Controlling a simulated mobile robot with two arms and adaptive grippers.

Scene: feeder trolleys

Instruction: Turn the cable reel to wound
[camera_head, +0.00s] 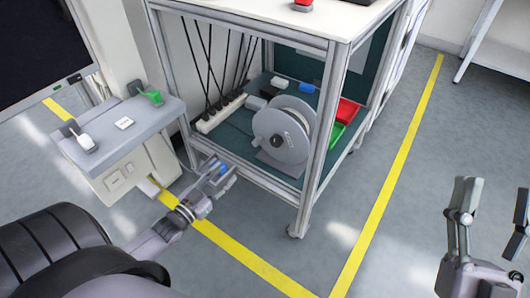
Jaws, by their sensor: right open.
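The cable reel (270,124) is a grey round drum with a dark hub. It stands on the lower green shelf of the framed trolley (319,112). My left gripper (222,172) is at the trolley's lower front edge, to the left of and below the reel and apart from it. A small blue patch shows at its fingers; I cannot tell what it is or whether the fingers are open. My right gripper (494,205) is open and empty over the floor at the far right, well away from the reel.
A power strip (220,112) with black cables is left of the reel. Red (347,111) and green (337,131) bins sit right of it. Trolley posts frame the opening. A grey side shelf (118,130) stands left. The floor at right is clear.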

